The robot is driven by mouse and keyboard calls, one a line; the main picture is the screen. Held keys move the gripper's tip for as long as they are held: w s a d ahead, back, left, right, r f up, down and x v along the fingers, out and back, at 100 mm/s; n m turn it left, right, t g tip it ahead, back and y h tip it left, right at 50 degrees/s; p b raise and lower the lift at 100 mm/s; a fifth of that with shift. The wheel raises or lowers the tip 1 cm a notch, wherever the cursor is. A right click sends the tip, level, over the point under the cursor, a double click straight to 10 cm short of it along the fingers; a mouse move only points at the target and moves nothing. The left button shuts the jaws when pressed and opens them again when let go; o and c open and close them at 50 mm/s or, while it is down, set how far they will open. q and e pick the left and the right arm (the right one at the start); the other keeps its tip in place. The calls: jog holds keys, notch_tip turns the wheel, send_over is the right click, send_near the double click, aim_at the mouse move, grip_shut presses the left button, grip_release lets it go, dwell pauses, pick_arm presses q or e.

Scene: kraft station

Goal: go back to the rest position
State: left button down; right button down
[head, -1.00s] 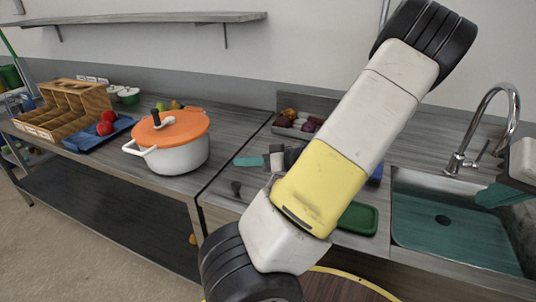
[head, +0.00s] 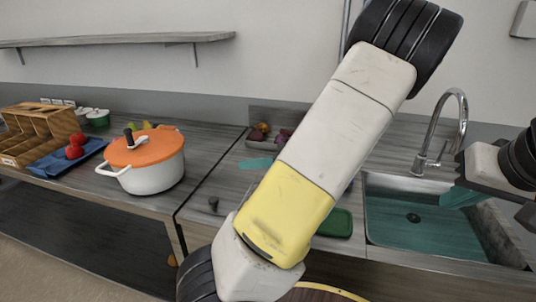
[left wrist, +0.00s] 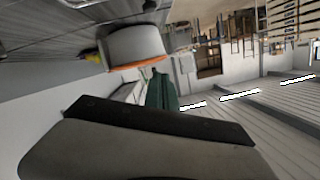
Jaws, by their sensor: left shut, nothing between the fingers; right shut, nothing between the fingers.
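My left arm crosses the middle of the head view, white and yellow with black joints. My left gripper (head: 257,163) shows only as teal fingertips beside the arm, over the counter; the rest is hidden behind the arm. In the left wrist view its green fingers (left wrist: 160,92) are together with nothing between them. My right gripper (head: 460,196) is at the right, its teal fingers in front of the sink's right part. It is shut and holds nothing.
A white pot with an orange lid (head: 148,166) stands on the left counter, near a blue tray (head: 50,168) and a wooden rack (head: 30,145). The sink (head: 420,228) and tap (head: 450,120) are at the right. A green board (head: 336,223) lies partly behind my arm.

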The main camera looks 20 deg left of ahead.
pick_arm(q)
jog(key=s+f+m+h, duration=0.1)
jog(key=h, duration=0.1)
jog(key=s+d+f+m+h, duration=0.1)
jog(key=s+h, duration=0.1)
jog(key=s+d+f+m+h, duration=0.1)
jog(key=h, duration=0.1)
jog(key=shift+s+f, duration=0.35)
jog(key=s+d+r+m+t+h, duration=0.3)
jog(key=d+r+m+t+h, duration=0.1)
jog(key=d+r+m+h, duration=0.1)
jog(key=s+d+r+m+t+h, duration=0.3)
jog(key=d+r+m+t+h, duration=0.2)
jog(key=d+r+m+h, duration=0.1)
notch_tip(320, 180, up, 3)
jog(key=shift+s+d+m+t, duration=0.15)
jog(key=shift+d+m+t, duration=0.15)
jog(key=shift+d+m, duration=0.65)
jog(key=shift+a, duration=0.15)
